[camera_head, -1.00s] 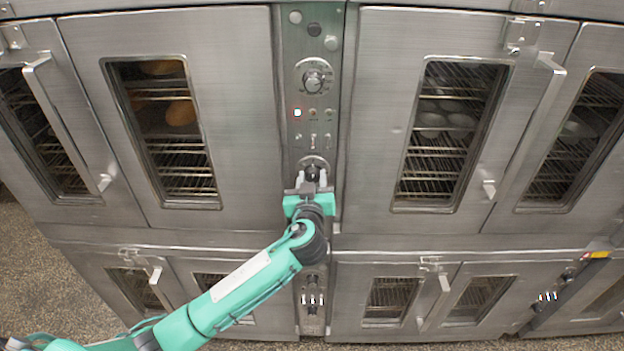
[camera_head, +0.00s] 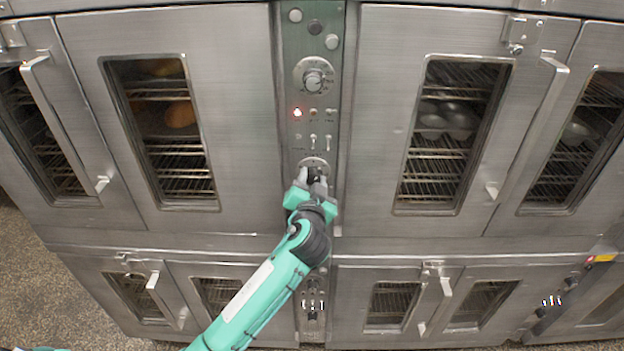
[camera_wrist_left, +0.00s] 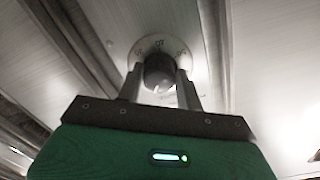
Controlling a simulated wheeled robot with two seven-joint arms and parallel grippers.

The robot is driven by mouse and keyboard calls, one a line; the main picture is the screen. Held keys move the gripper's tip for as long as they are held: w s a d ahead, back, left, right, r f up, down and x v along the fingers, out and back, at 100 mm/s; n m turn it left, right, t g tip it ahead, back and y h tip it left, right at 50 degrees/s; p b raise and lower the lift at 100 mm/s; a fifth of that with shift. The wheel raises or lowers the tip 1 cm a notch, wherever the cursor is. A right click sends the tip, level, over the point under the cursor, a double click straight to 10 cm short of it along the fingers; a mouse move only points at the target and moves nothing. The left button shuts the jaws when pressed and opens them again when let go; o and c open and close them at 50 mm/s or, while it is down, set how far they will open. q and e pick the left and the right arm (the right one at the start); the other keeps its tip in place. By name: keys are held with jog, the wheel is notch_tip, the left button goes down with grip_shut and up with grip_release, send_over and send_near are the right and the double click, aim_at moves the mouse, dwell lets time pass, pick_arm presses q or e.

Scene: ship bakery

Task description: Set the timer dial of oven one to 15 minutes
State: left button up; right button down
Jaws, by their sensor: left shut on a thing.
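The lower dial (camera_head: 314,172) is a dark knob on a pale round scale, low on the narrow control panel between the oven doors. My left gripper (camera_head: 313,181) is shut on this dial, one finger on each side. In the left wrist view the dark knob (camera_wrist_left: 159,72) sits between the two fingertips (camera_wrist_left: 160,80), with the marked scale behind it. The scale's numbers are too blurred to read, and the gripper hides part of it in the head view. My right gripper is in neither view.
An upper dial (camera_head: 313,77) sits higher on the same panel. Closed doors with windows flank the panel, and a door handle (camera_head: 551,98) stands out at the right. A second control panel (camera_head: 313,300) lies below.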

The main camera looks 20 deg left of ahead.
pick_arm(q)
jog(key=m, duration=0.1)
jog(key=m+p, duration=0.1)
jog(key=m, duration=0.1)
jog(key=shift+r+m, duration=0.2)
jog(key=shift+m, duration=0.1)
jog(key=shift+m+p, duration=0.9)
jog(key=shift+m, duration=0.7)
jog(key=shift+f, duration=0.1)
jog(key=o, duration=0.8)
jog(key=shift+o, duration=0.8)
jog(key=shift+w+d+f, duration=0.1)
jog(key=shift+w, duration=0.05)
jog(key=b+v, duration=0.5)
jog(key=v, duration=0.8)
jog(key=shift+s+d, duration=0.2)
jog(key=shift+s, duration=0.15)
